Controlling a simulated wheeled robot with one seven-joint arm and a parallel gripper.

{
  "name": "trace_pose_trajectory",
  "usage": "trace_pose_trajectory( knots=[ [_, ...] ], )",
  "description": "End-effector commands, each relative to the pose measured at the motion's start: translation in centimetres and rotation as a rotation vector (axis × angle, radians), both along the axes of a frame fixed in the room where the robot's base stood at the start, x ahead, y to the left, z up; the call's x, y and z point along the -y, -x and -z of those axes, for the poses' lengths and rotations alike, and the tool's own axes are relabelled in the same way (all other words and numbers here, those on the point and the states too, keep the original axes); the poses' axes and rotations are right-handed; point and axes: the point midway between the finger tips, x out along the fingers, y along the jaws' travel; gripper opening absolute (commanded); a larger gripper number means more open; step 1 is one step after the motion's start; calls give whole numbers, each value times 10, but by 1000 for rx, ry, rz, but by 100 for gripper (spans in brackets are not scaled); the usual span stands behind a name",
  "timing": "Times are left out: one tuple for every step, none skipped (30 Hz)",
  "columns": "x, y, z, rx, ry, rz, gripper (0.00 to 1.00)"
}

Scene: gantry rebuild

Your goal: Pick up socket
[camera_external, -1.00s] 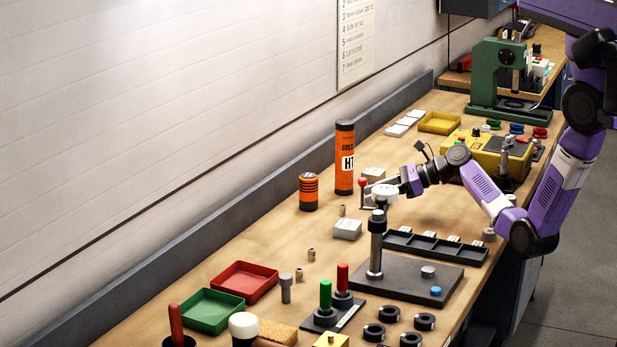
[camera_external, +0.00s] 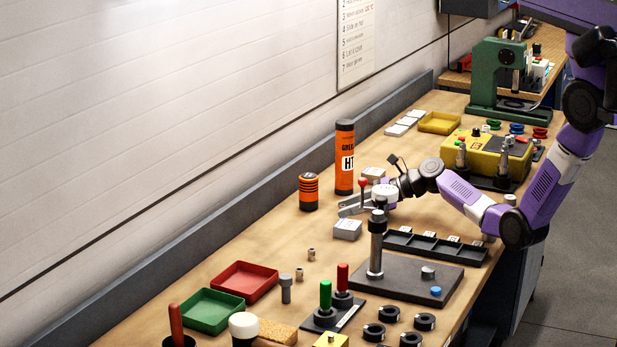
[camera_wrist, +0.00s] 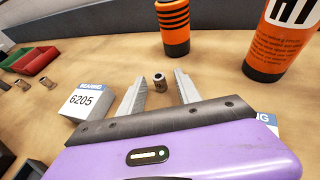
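A small metal socket (camera_wrist: 160,84), a short grey-brown cylinder with a dark hole in its top, stands upright on the bench in the wrist view. My gripper (camera_wrist: 159,80) is open, with one finger on each side of the socket near the fingertips and a visible gap on both sides. In the external view my gripper (camera_external: 344,205) is low over the bench, and the socket between its fingers is not clearly seen. Two similar small cylinders, one nearer (camera_external: 299,273) and one farther (camera_external: 311,254), stand apart in the front left area.
A white bearing box marked 6205 (camera_wrist: 86,100) sits close left of my fingers. An orange-and-black can (camera_wrist: 173,28) and a tall orange tube (camera_wrist: 277,38) stand beyond. A dark post (camera_external: 377,245) with a base plate stands nearby.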

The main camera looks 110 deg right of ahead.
Motion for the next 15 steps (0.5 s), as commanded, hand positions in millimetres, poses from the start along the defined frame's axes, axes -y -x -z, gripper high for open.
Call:
trace_pose_trajectory(
  knots=[
    [0, 0, 0, 0, 0, 0, 36],
    [0, 0, 0, 0, 0, 0, 30],
    [0, 0, 0, 0, 0, 0, 22],
    [0, 0, 0, 0, 0, 0, 16],
    [0, 0, 0, 0, 0, 0, 11],
    [0, 0, 0, 0, 0, 0, 3],
    [0, 0, 0, 0, 0, 0, 0],
    [0, 0, 0, 0, 0, 0, 0],
    [0, 0, 0, 0, 0, 0, 0],
    [0, 0, 0, 0, 0, 0, 0],
    [0, 0, 0, 0, 0, 0, 0],
    [0, 0, 0, 0, 0, 0, 0],
    [0, 0, 0, 0, 0, 0, 0],
    [0, 0, 0, 0, 0, 0, 0],
    [0, 0, 0, 0, 0, 0, 0]
  ],
)
